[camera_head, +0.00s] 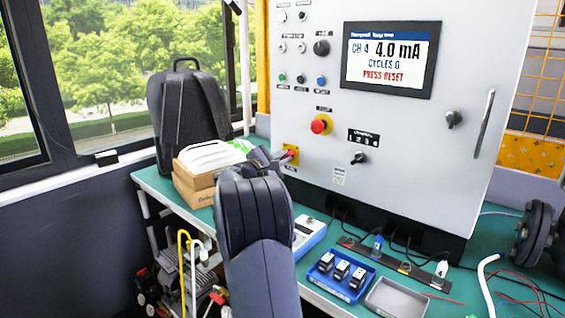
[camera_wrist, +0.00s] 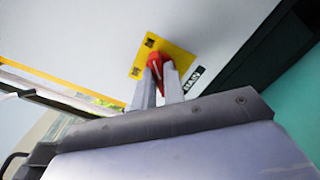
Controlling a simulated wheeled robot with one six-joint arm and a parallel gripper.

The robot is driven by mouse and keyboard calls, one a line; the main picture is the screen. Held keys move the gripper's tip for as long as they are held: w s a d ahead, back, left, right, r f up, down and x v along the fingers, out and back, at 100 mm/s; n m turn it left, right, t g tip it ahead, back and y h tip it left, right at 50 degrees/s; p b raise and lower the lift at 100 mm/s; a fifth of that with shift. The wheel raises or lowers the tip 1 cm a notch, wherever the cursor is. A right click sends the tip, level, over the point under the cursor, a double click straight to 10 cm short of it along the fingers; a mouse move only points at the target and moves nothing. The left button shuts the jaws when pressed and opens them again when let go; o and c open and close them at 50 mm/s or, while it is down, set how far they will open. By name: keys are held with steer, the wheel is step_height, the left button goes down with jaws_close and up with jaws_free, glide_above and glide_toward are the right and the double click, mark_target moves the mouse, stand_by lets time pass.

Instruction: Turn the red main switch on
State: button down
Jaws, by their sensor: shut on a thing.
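The red main switch (camera_wrist: 154,64) is a red handle on a yellow plate (camera_wrist: 172,49) at the lower left of the grey cabinet. A label reading MAIN (camera_wrist: 193,77) is beside it in the wrist view. In the head view the yellow plate (camera_head: 292,149) is partly hidden behind my arm. My gripper (camera_wrist: 158,82) has its two fingers on either side of the red handle and is shut on it. In the head view my gripper (camera_head: 281,156) reaches up to the switch. The handle's exact angle is hard to read.
A red emergency button on yellow (camera_head: 320,124) and a selector knob (camera_head: 358,157) are to the right. The screen (camera_head: 390,58) reads "PRESS RESET". Cardboard boxes (camera_head: 196,187) and a backpack (camera_head: 186,110) stand left. A blue tray (camera_head: 340,278) and a grey tray (camera_head: 396,300) lie on the green bench.

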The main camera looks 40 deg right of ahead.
steer(key=shift+f, duration=0.1)
steer(key=c, duration=1.5)
jaws_free()
steer(key=a, duration=0.7)
steer(key=s+a, duration=0.1)
steer(key=a, duration=0.2)
steer(key=shift+a, duration=0.4)
steer(key=shift+d, duration=0.15)
steer(key=d, duration=0.7)
steer(key=w+d, duration=0.1)
steer(key=d, duration=0.2)
steer(key=shift+d, duration=0.4)
steer(key=shift+a, duration=0.15)
